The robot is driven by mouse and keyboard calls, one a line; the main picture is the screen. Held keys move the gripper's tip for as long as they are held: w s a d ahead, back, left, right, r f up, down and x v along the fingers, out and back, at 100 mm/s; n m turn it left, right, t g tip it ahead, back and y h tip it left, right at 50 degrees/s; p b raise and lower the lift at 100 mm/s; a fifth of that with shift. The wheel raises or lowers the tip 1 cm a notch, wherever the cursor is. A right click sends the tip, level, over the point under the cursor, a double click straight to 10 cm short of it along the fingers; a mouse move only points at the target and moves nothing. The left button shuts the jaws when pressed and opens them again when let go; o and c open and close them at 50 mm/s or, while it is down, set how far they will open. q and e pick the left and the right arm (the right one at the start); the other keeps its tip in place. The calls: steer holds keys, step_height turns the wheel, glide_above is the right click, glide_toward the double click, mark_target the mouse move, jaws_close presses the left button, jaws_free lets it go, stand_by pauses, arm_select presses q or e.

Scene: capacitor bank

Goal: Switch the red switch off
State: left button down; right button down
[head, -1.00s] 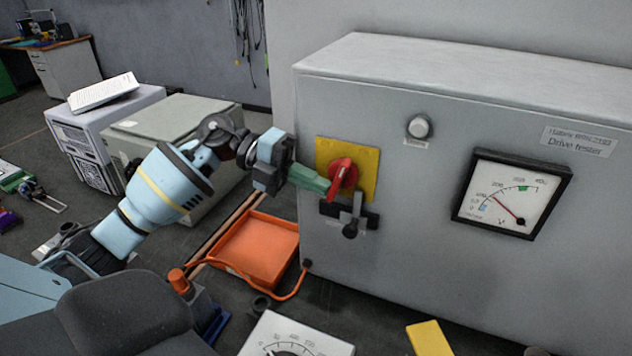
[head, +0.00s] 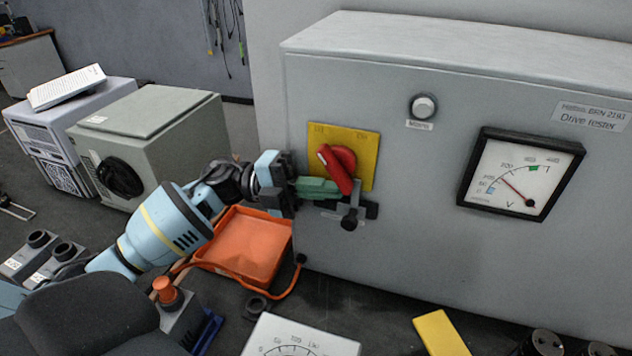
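The red switch (head: 337,168) is a rotary handle on a yellow plate (head: 362,141) on the front of the grey drive tester cabinet. Its handle slants from upper left to lower right. My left gripper (head: 333,189) comes in from the left, below the yellow plate. Its green fingers lie close together with nothing visible between them. Their tips are at the lower end of the red handle and seem to touch its left side. A metal latch with a black knob (head: 350,220) sits just below and is partly hidden by the fingers. My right gripper is out of view.
The cabinet (head: 400,240) also carries a white round button (head: 423,107) and a voltmeter (head: 520,173). Grey boxes (head: 150,140) stand behind at left.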

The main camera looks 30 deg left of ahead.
arm_select(q)
steer(key=shift+d, duration=0.2)
stand_by(0.5)
steer(key=b+v, duration=0.1)
steer(key=v, duration=0.7)
steer(key=shift+b, duration=0.35)
steer(key=shift+w+d, duration=0.1)
